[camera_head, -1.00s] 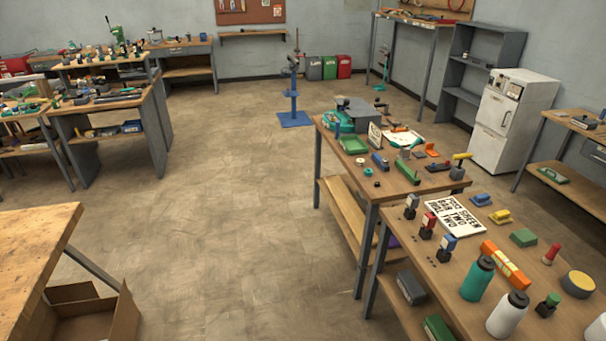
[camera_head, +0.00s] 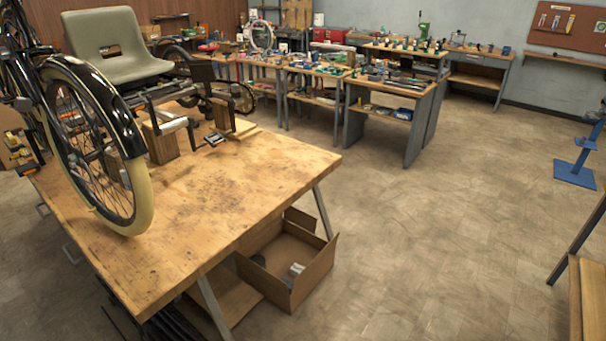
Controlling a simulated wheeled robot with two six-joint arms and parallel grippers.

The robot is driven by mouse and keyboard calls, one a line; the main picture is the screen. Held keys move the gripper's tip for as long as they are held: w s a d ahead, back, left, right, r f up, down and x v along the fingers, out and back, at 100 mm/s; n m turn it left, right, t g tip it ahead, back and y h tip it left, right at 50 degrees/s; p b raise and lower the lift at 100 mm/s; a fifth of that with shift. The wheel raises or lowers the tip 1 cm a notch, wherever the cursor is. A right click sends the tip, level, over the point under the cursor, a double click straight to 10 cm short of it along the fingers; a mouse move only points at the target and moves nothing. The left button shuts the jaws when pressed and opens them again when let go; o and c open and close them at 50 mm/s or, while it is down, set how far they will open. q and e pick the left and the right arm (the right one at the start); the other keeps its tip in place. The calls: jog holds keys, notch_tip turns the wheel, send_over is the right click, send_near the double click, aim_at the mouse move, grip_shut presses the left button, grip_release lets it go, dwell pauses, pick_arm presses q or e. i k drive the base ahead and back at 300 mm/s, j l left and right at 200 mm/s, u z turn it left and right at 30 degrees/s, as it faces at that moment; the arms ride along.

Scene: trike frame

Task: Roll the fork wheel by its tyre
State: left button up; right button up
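The fork wheel (camera_head: 92,150) stands at the left of the head view, on the near side of a wooden bench (camera_head: 235,200). It has a cream tyre (camera_head: 143,190), thin spokes and a black mudguard (camera_head: 112,105) over its upper right side. The wheel belongs to a trike frame with a grey-green seat (camera_head: 118,50) behind it. The tyre's lower edge is close to the bench top; I cannot tell if it touches. Neither of my grippers shows in this view.
Wooden blocks (camera_head: 162,143) and clamps stand on the bench beside the frame. An open cardboard box (camera_head: 290,265) sits below the bench's right side. Cluttered workbenches (camera_head: 390,90) line the back. The floor (camera_head: 440,220) to the right is clear, with a blue stand (camera_head: 576,170) at far right.

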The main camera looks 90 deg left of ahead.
aim_at(135, 178)
jog(key=u, duration=3.8)
